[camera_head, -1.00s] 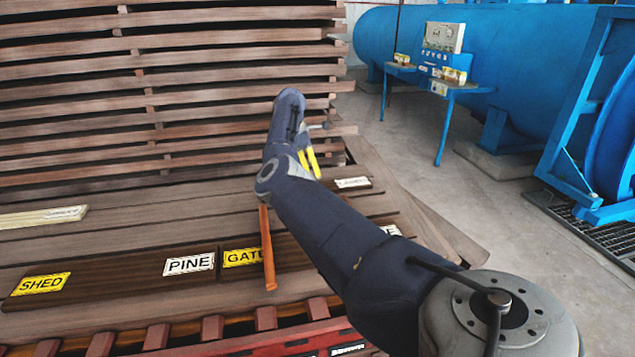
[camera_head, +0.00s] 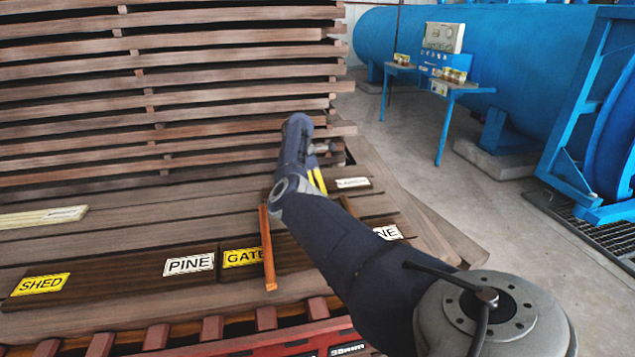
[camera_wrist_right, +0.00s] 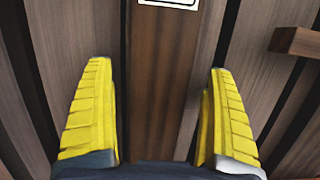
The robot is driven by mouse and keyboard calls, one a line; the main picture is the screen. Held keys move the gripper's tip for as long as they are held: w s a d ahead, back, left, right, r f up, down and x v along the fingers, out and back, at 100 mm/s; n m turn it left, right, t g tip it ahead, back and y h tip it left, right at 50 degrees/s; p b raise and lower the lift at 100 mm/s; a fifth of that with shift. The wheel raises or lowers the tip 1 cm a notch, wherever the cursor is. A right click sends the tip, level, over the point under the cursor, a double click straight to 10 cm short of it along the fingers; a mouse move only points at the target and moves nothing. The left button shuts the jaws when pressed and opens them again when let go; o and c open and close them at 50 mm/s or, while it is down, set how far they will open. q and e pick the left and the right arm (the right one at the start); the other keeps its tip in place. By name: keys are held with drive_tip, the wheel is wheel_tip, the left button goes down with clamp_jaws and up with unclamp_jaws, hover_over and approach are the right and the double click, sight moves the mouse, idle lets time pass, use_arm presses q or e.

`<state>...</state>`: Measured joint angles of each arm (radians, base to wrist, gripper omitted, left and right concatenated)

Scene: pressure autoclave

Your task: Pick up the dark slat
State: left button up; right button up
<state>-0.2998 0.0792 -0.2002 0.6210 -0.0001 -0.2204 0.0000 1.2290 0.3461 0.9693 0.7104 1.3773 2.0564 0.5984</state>
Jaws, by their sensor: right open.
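A dark brown slat (camera_wrist_right: 155,70) with a white label lies on the boards, running lengthwise between the fingers of my right gripper in the right wrist view. In the head view its labelled end (camera_head: 365,185) shows just right of my right gripper (camera_head: 318,181); the arm hides part of it. My right gripper (camera_wrist_right: 158,68) is open, its yellow fingers on either side of the slat with a gap on both sides. I cannot tell how far above the boards the fingertips are. My left gripper is not in view.
Other dark labelled slats, PINE (camera_head: 150,268) and GATE (camera_head: 290,258), lie at the front. A thin orange-brown stick (camera_head: 267,245) lies across the boards. A pale slat (camera_head: 40,218) is at the left. Stacked boards (camera_head: 200,75) rise behind. A blue autoclave (camera_head: 550,60) stands beyond.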

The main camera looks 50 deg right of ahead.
drive_tip(key=shift+c, duration=0.6)
drive_tip(key=c, duration=1.5)
drive_tip(key=shift+c, duration=0.3)
drive_tip(key=shift+r, duration=0.15)
